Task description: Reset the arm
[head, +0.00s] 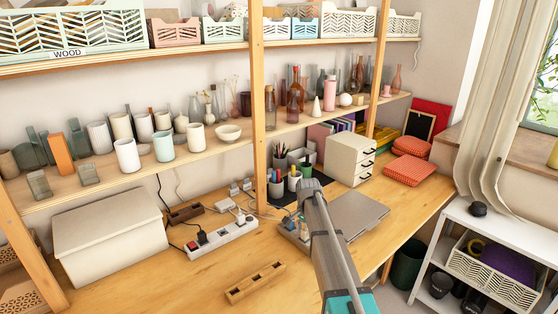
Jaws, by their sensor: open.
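My arm shows in the head view, rising from the bottom edge right of centre. I cannot make out any gripper fingers; my gripper does not show. No held object is visible.
My arm crosses in front of a grey laptop (358,214) on the wooden desk (200,273). Pen cups (276,187), a drawer box (351,159), a power strip (224,238), a wooden tray (255,282) and a white bin (108,232) stand nearby. Shelves with vases (126,154) rise behind.

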